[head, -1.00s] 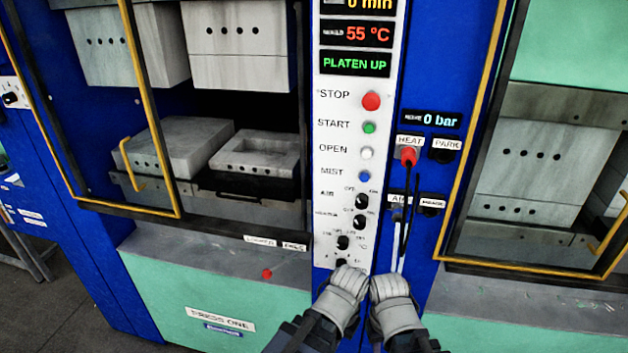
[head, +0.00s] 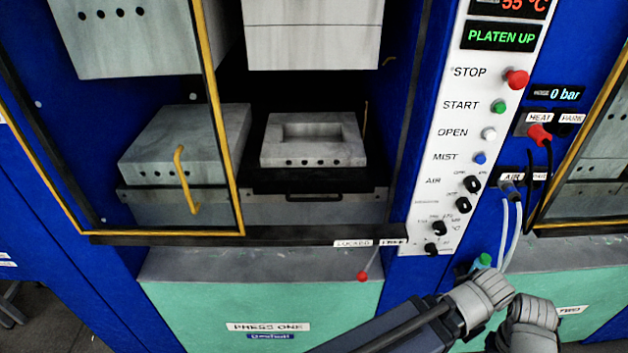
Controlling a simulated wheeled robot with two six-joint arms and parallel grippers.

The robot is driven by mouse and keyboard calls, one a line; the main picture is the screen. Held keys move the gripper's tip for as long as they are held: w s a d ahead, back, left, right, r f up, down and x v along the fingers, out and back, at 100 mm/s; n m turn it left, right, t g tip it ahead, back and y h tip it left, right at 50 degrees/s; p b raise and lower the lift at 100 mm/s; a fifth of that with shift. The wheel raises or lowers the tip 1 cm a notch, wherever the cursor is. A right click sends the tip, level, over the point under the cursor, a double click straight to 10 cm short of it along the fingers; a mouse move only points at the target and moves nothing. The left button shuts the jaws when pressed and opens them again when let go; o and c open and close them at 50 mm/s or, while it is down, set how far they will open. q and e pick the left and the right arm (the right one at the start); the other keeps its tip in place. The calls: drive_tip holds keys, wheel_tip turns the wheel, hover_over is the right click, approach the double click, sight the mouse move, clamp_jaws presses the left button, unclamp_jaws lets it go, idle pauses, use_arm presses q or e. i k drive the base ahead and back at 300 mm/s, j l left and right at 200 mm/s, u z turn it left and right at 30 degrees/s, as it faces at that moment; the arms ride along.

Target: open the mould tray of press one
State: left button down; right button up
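Press one is the blue and mint press, with a "PRESS ONE" label (head: 268,327). The grey mould (head: 345,152) with a rectangular hollow sits on a dark tray (head: 262,182) in the open right half of the press. A black bar handle (head: 300,198) is on the tray's front. A red-knobbed lever (head: 362,276) stands below a "LOCKED" label (head: 353,243). My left gripper (head: 490,292) and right gripper (head: 537,315) are close together at lower right, in front of the press and away from the tray. Whether their fingers are open is hidden.
A yellow-edged door (head: 225,150) with a yellow handle (head: 181,180) covers the press's left half. The control panel (head: 450,115) stands right of the opening; its display reads PLATEN UP. Hoses (head: 512,230) hang right of it. A grey ledge (head: 250,265) runs below the tray.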

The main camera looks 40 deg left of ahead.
sight(301, 153)
drive_tip(key=k+j, duration=0.2)
drive_tip(key=j, duration=0.25)
drive_tip(key=k+j, duration=0.2)
drive_tip(key=j, duration=0.2)
drive_tip(key=k+j+z, duration=0.1)
drive_tip(key=j, duration=0.35)
drive_tip(key=k+j, duration=0.3)
drive_tip(key=j, duration=0.1)
